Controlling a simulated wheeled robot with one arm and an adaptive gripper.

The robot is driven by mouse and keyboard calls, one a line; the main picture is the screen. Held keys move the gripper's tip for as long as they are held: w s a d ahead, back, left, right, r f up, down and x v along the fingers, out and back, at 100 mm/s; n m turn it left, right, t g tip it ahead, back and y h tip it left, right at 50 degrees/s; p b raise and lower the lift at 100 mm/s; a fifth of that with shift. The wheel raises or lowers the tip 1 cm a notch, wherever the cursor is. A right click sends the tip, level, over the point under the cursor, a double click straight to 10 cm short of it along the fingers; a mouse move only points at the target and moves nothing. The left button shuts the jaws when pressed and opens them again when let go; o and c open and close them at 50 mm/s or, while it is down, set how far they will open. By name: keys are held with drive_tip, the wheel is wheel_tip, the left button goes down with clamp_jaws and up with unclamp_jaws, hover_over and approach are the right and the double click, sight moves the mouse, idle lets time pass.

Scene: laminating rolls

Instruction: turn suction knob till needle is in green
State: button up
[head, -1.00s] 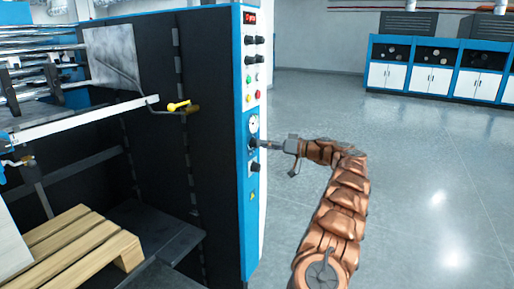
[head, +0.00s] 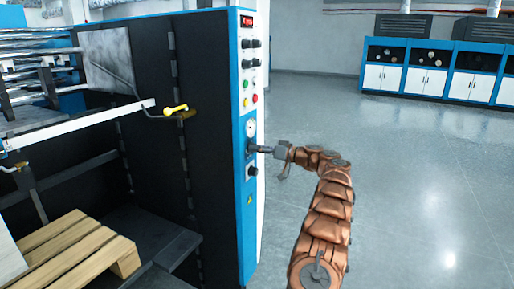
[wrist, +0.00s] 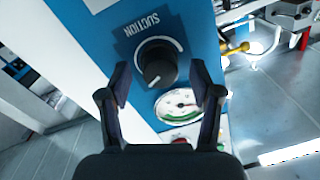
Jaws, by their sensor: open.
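The black suction knob (wrist: 156,63) sits on the blue panel under its upside-down SUCTION label in the wrist view. Its pale pointer mark faces the lower left. The round white gauge (wrist: 178,104) is just below it there, with a green band along its lower edge. The needle is too small to read surely. In the head view the gauge (head: 250,127) is above the knob. My gripper (wrist: 161,70) is open, its two fingers on either side of the knob, with gaps visible. In the head view my gripper (head: 259,149) reaches the panel and mostly hides the knob.
Other knobs and coloured buttons (head: 250,86) are higher on the blue panel, and a dark knob (head: 252,171) is below. A yellow-handled lever (head: 176,109) sticks out at the left. A wooden pallet (head: 75,245) lies lower left. The floor to the right is clear.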

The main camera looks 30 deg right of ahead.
drive_tip(key=shift+w+a, duration=0.25)
drive_tip(key=shift+w, duration=0.1)
drive_tip(key=c, duration=1.1)
